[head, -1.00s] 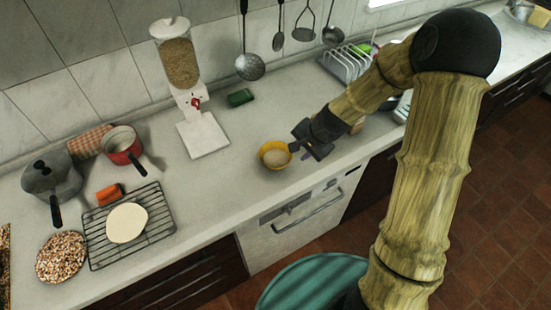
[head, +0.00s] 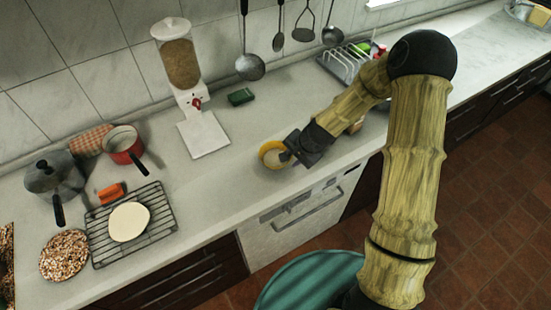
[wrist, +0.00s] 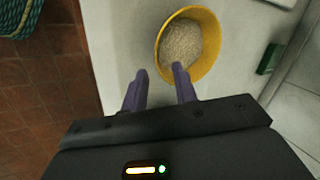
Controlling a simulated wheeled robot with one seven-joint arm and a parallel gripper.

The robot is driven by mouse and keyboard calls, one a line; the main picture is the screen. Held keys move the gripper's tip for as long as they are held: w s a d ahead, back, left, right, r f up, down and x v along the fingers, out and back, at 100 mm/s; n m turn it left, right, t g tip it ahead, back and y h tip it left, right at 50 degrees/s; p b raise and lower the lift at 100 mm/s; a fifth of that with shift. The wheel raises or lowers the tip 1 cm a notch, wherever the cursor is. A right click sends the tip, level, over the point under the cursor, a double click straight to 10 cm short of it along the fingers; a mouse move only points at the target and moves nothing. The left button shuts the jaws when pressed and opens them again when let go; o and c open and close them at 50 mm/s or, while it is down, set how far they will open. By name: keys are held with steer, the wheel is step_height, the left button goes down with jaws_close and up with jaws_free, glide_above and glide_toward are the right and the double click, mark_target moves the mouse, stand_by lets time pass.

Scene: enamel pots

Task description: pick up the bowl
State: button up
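The yellow bowl (head: 264,150) stands upright on the counter near its front edge; in the wrist view the bowl (wrist: 208,32) holds pale grain. My gripper (head: 287,154) is at the bowl's right side in the head view and covers part of it. In the wrist view my gripper (wrist: 159,71) is open, with two purple fingers apart. The right fingertip overlaps the near rim and shows against the grain, the left one is outside the bowl. I cannot tell whether either finger touches the wall.
A grain dispenser (head: 180,62) stands behind the bowl, with a green sponge (head: 240,97) near it. A wire rack (head: 108,237) with a flat pale disc, a red pan (head: 123,143) and a grey pot (head: 52,176) are at the left. Ladles hang on the wall.

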mark_target(276, 158)
steer(key=p+x, duration=0.1)
steer(key=x, duration=0.2)
steer(key=shift+a+f, duration=0.1)
steer(key=shift+f, duration=0.15)
steer(key=shift+w+a+f+p, duration=0.15)
steer(key=shift+w+f+p, duration=0.2)
steer(key=shift+f, duration=0.3)
steer(key=shift+s+r, duration=0.1)
steer(key=shift+s, duration=0.2)
steer(key=shift+w, duration=0.1)
jaws_close()
